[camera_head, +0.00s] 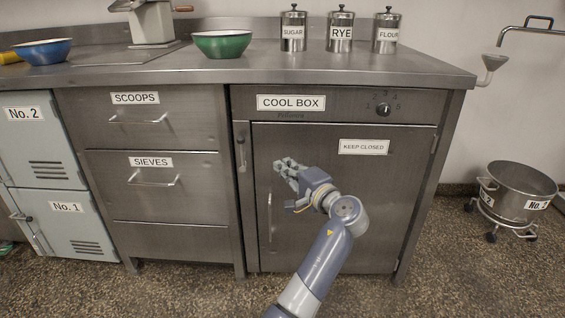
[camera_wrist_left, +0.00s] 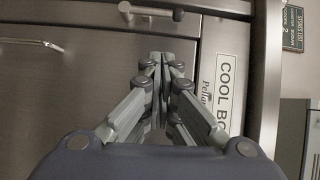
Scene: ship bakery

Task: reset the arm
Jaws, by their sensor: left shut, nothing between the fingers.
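My left arm (camera_head: 322,260) reaches up from the bottom of the head view in front of the cool box (camera_head: 290,225). My left gripper (camera_head: 281,166) is in front of the upper left part of the cool box door, to the right of its latch. In the left wrist view the fingertips of this gripper (camera_wrist_left: 163,60) meet, and nothing shows between them. The COOL BOX label (camera_wrist_left: 226,90) is right of the fingers there. The cool box door looks shut. My right gripper is in neither view.
The steel counter (camera_head: 270,72) holds a green bowl (camera_head: 222,45), a blue bowl (camera_head: 42,52) and canisters (camera_head: 340,32). The scoops drawer (camera_head: 135,128) and sieves drawer (camera_head: 150,190) are shut. A wheeled pot (camera_head: 520,190) stands at the right. Open floor lies in front.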

